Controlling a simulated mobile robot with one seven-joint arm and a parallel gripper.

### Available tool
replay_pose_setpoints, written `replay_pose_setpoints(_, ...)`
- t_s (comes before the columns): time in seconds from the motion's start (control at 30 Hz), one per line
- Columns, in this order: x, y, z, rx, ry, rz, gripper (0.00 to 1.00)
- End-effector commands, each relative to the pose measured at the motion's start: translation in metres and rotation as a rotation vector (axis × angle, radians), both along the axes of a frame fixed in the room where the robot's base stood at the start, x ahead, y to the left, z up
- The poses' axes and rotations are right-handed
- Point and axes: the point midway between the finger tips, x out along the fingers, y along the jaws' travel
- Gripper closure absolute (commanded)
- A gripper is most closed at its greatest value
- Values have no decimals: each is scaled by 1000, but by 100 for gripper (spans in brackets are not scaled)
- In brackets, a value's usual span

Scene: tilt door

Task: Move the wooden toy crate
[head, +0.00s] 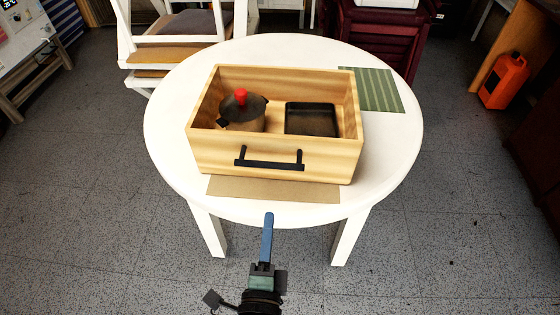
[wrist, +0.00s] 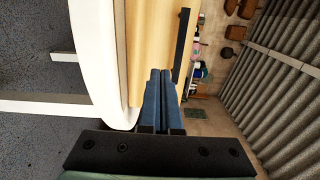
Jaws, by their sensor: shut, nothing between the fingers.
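The wooden toy crate (head: 274,158) sits on a round white table (head: 385,150) in the head view. It has a black bar handle (head: 268,164) on its near side. Inside it are a dark pot with a red knob (head: 241,108) and a black square dish (head: 311,119). My gripper (head: 268,216) is shut and empty, in front of the table's near edge and below the crate in the picture. In the wrist view my gripper (wrist: 160,75) points toward the crate's wooden side (wrist: 150,45), with the handle (wrist: 182,45) to the right of the fingertips.
A brown mat (head: 270,188) lies by the crate's near side. A green striped mat (head: 378,90) lies at the table's back right. White chairs (head: 175,50) stand at the back left and an orange can (head: 504,80) on the floor at right. Floor before the table looks clear.

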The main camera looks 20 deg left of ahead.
Motion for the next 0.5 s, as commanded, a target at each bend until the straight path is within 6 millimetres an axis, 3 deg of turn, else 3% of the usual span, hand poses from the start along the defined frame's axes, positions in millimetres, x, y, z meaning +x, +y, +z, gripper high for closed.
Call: replay_pose_setpoints(0.5,85,24,-1,-2,-7,-1,100)
